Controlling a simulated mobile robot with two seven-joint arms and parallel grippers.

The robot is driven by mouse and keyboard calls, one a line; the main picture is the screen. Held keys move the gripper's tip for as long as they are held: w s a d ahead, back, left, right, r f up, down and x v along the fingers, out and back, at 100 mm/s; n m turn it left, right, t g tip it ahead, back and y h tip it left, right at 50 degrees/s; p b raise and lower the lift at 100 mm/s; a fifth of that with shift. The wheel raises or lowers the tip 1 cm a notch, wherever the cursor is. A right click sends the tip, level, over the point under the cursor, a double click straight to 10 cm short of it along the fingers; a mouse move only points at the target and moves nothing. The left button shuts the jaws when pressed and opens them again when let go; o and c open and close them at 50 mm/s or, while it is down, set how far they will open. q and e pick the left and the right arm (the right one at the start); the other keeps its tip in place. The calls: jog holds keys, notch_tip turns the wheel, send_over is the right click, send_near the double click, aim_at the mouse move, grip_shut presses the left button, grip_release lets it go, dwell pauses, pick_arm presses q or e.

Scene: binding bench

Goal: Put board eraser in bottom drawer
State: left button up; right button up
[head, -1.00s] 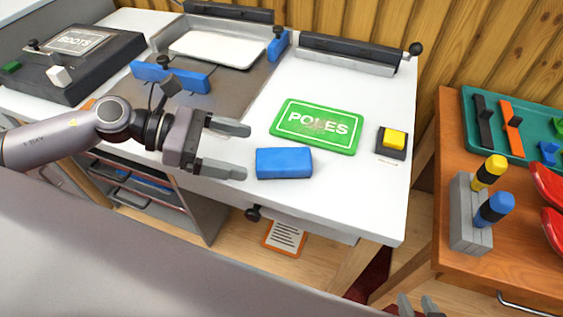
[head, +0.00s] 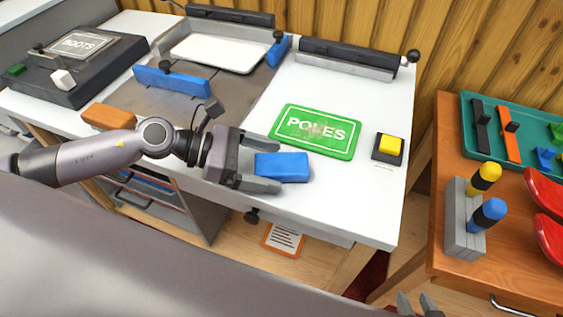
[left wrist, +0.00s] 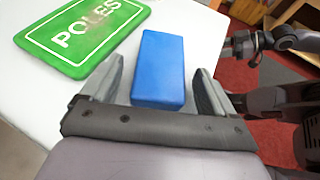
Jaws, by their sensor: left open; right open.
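A plain blue block (head: 284,166), which looks like the board eraser, lies on the white bench top near its front edge. My left gripper (head: 272,167) is open, with one finger on each side of the block. The left wrist view shows the blue block (left wrist: 160,72) between the open fingers, with a gap on both sides. A grey drawer unit (head: 203,216) stands under the bench at the left, partly hidden by my left arm. I cannot tell its bottom drawer clearly. My right gripper (head: 418,304) is open and empty at the bottom edge of the head view.
A green POLES sign (head: 318,132) lies just behind the block, and a yellow button (head: 390,146) is to its right. An orange-brown block (head: 108,117) lies left by my arm. A wooden side table (head: 425,215) stands at the right. A black knob (head: 252,216) sticks out below the bench front.

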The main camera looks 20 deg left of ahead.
pick_arm(q)
jog(key=shift+d, duration=0.1)
jog(key=c, duration=1.2)
jog(key=shift+w+r, duration=0.1)
jog(key=shift+r, duration=0.5)
jog(key=shift+r+p, duration=1.25)
jog(key=shift+r, duration=12.2)
jog(key=shift+f, duration=0.1)
notch_tip(320, 180, down, 27)
jog(key=shift+r+b, duration=0.2)
jog(key=shift+b, duration=1)
jog(key=shift+f, duration=0.6)
